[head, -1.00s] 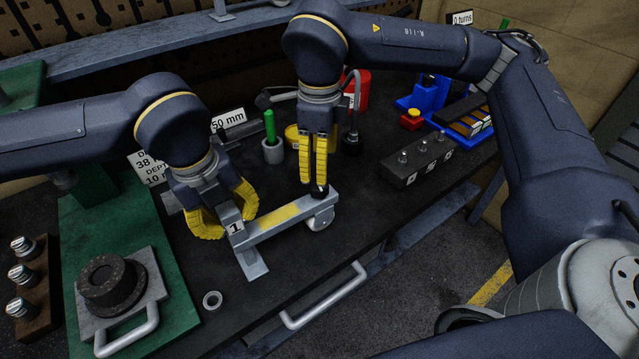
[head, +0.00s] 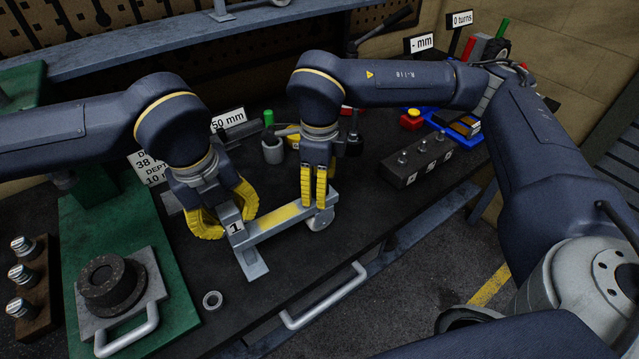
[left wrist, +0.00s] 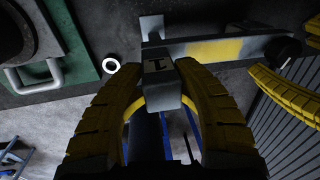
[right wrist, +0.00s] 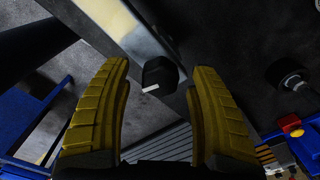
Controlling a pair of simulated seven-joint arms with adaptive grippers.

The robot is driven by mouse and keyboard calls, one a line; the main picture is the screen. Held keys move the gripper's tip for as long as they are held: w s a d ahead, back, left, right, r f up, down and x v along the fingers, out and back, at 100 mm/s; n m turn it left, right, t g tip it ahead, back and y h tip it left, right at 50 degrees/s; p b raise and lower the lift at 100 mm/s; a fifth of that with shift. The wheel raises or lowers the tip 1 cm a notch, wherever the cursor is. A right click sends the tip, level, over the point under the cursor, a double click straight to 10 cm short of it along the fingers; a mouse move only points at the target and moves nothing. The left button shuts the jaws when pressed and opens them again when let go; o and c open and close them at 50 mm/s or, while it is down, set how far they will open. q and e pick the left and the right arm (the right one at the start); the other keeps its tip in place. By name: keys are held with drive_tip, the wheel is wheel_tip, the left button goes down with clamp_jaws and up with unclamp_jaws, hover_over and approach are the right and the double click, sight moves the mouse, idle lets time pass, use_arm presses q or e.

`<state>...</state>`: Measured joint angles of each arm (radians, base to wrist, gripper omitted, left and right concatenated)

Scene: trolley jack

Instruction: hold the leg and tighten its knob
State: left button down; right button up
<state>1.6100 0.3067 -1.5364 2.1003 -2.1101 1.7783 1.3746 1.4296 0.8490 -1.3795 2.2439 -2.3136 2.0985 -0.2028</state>
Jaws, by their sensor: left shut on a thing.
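The leg is a grey bar with a yellow stripe (head: 278,219) and an end post labelled 1 (head: 235,226), lying on the dark bench. My left gripper (head: 222,213) is shut on the labelled post, which also shows between its fingers in the left wrist view (left wrist: 160,83). The knob is black with a white mark; it shows in the right wrist view (right wrist: 160,74) and at the bar's far end in the left wrist view (left wrist: 284,50). My right gripper (head: 314,205) is open over that end, its fingertips either side of the knob with visible gaps. In the head view the fingers hide the knob.
A green plate (head: 180,290) with a black round part (head: 108,284) is at left. A small ring (head: 212,300) lies near the front edge and handle (head: 325,300). A dark block with studs (head: 418,160) stands at right. Blue trays sit behind it.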

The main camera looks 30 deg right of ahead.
use_arm(q)
drive_tip(key=shift+a+f, duration=0.1)
drive_tip(key=shift+f, duration=0.05)
use_arm(e)
clamp_jaws()
drive_tip(key=shift+m, duration=0.5)
unclamp_jaws()
wheel_tip(320, 180, up, 12)
idle(0.9)
